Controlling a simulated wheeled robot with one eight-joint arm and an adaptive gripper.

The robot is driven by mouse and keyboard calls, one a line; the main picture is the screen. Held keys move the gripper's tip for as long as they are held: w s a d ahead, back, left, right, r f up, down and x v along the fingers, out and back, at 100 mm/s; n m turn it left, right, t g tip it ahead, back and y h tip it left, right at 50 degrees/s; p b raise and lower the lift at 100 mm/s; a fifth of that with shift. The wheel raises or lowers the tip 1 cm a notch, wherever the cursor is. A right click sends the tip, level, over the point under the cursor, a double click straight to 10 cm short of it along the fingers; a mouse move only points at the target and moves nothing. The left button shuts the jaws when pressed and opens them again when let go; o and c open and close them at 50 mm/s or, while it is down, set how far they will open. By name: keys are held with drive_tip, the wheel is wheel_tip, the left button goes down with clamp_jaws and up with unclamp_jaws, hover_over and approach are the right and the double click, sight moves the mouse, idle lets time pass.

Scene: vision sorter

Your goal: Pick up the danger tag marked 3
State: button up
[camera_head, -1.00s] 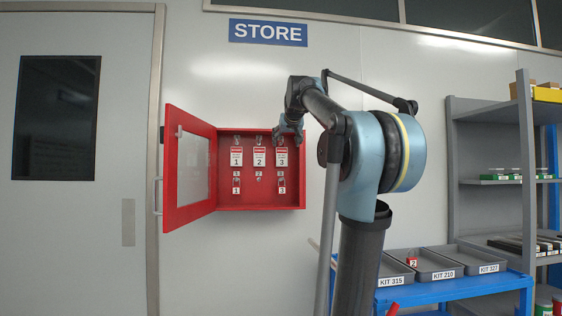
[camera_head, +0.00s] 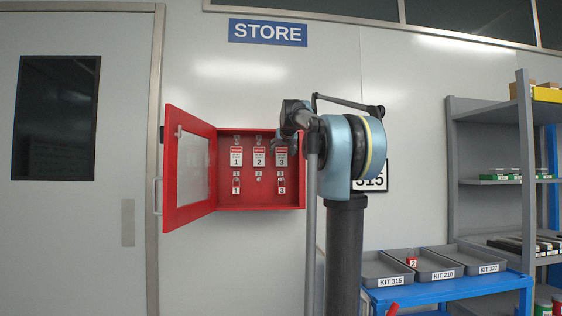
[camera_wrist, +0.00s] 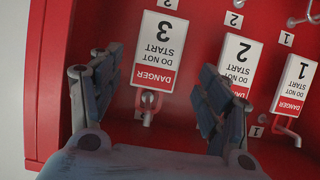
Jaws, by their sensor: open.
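The danger tag marked 3 (camera_head: 281,157) is a white card with a red DANGER band. It hangs on the right of the tag row inside the open red cabinet (camera_head: 258,197). In the wrist view, tag 3 (camera_wrist: 158,50) appears upside down, its red band by a small hook. My gripper (camera_wrist: 163,75) is open, its blue-grey fingers on either side of tag 3 in the picture, and empty. I cannot tell how far the fingertips are from the tag. In the wrist view, the right finger partly overlaps the tag marked 2 (camera_wrist: 241,55).
The tag marked 1 (camera_head: 236,157) hangs at the left of the row. Red padlocks (camera_head: 236,186) hang below, under positions 1 and 3. The cabinet door (camera_head: 190,212) stands open to the left. A blue cart (camera_head: 455,290) with grey kit trays stands at the right, before a shelf (camera_head: 486,183).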

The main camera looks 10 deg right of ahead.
sight(282, 155)
drive_tip(key=shift+d+x, duration=0.2)
drive_tip(key=shift+x, duration=2.45)
drive_tip(key=shift+s+f, duration=0.1)
drive_tip(key=c, duration=1)
